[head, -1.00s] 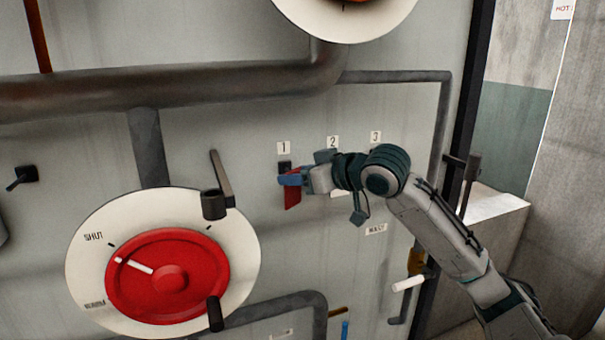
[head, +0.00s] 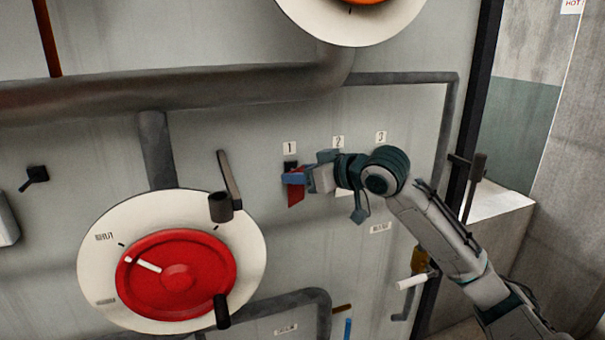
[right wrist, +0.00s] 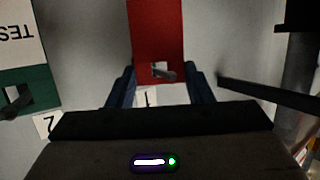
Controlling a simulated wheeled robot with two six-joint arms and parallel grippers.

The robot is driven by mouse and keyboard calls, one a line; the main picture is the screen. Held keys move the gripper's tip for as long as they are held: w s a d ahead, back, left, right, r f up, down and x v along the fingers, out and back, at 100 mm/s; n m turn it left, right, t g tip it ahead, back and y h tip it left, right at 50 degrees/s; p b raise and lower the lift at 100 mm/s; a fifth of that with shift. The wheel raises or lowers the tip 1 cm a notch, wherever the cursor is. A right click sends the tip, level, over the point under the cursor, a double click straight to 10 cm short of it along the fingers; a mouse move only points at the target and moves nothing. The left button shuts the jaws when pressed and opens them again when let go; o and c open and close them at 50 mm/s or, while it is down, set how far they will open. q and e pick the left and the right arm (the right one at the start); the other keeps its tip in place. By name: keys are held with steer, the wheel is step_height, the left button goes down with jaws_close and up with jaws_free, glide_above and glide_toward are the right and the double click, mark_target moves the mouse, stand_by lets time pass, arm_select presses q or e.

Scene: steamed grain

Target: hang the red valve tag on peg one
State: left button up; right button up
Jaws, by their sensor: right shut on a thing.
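The red valve tag (head: 295,198) hangs below label 1 (head: 290,148) on the grey panel. My right gripper (head: 297,178) is shut on its upper end, with a blue finger on each side. In the right wrist view the tag (right wrist: 156,35) has a square hole between the fingers (right wrist: 162,76). A grey peg (right wrist: 165,73) shows at this hole and appears to pass through it; how deep I cannot tell. The dark mount of peg one (head: 290,164) shows just above the gripper in the head view. My left gripper is not in view.
A green and white tag (right wrist: 22,85) hangs on the neighbouring peg beside label 2 (right wrist: 46,125). A large red valve wheel (head: 178,275) with a lever (head: 228,180) stands left of the gripper. A thick pipe (head: 200,88) runs above.

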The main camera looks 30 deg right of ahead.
steer(key=o, duration=1.1)
steer(key=shift+c, duration=0.2)
steer(key=shift+s, duration=0.1)
steer(key=b+v, duration=1)
steer(key=b, duration=0.1)
steer(key=shift+s+d+b, duration=0.2)
steer(key=shift+s+b, duration=0.05)
steer(key=shift+b, duration=0.15)
